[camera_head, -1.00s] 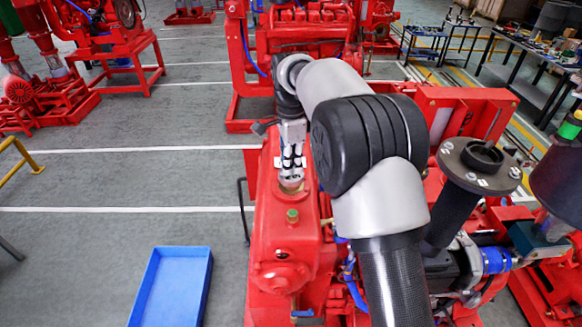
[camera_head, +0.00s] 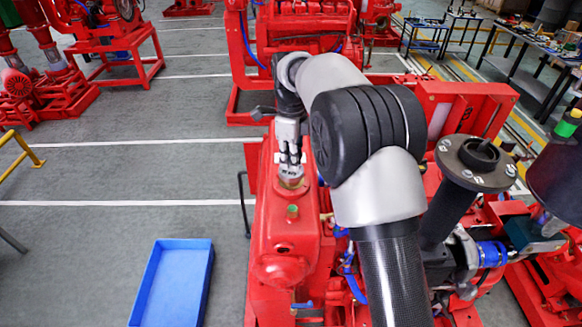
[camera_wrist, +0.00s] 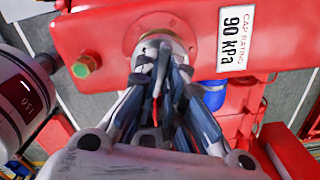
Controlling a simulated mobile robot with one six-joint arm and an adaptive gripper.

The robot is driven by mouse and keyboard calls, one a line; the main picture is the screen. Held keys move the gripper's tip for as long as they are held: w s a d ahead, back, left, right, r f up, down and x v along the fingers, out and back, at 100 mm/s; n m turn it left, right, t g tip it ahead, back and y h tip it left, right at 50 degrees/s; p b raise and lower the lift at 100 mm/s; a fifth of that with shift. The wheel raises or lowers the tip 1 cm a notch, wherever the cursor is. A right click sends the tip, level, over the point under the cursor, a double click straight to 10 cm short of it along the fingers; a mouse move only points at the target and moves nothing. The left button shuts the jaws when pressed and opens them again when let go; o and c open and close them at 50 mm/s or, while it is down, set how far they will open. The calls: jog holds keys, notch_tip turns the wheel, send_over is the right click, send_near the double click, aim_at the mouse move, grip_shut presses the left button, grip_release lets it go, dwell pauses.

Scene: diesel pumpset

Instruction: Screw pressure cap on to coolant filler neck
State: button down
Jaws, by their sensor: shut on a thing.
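My gripper (camera_head: 290,158) points down from above and is shut on the cap.
A small brass plug (camera_head: 292,211) stands on the tank near the neck. A label reading "CAP RATING 90 kPa" (camera_wrist: 236,35) is beside the neck. A blue tray (camera_head: 173,283) lies at lower left. A black flanged pipe (camera_head: 476,160) rises at right.

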jog(key=c, duration=1.6)
grip_release()
jog(key=shift+o, duration=0.4)
jog(key=o, duration=0.3)
jog(key=shift+r, duration=3.5)
